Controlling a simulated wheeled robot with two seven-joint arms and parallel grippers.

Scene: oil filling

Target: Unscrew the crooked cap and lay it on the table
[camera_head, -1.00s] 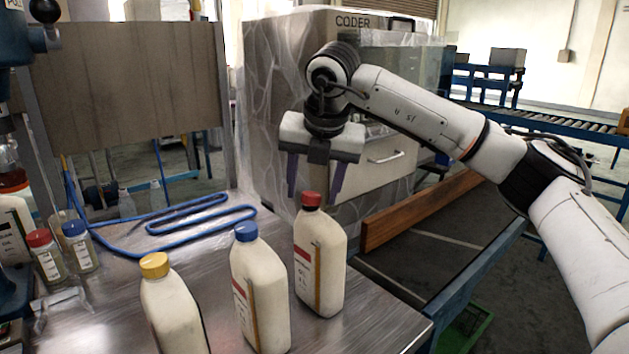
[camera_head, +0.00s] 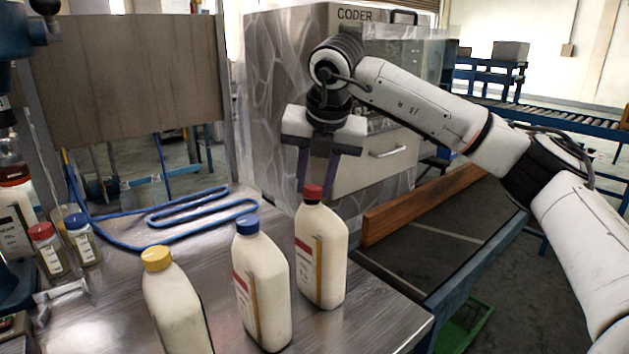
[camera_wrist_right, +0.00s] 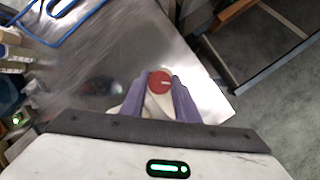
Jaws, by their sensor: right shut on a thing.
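Three white bottles stand in a row on the metal table (camera_head: 110,310). The right-hand bottle (camera_head: 322,260) has a red cap (camera_head: 313,192), the middle bottle (camera_head: 262,290) a blue cap (camera_head: 247,225), and the left one (camera_head: 176,310) a yellow cap (camera_head: 156,258). My right gripper (camera_head: 316,188) points down over the red-capped bottle, its purple fingers shut on the red cap. In the right wrist view the red cap (camera_wrist_right: 159,82) sits between the fingertips. I cannot clearly tell which cap is crooked. My left gripper is out of view.
A blue hose (camera_head: 190,215) lies at the back of the table. Small jars with red (camera_head: 48,255) and blue (camera_head: 84,243) lids stand at the left. A large coder machine (camera_head: 375,160) is behind my right arm. Some bare table lies between hose and bottles.

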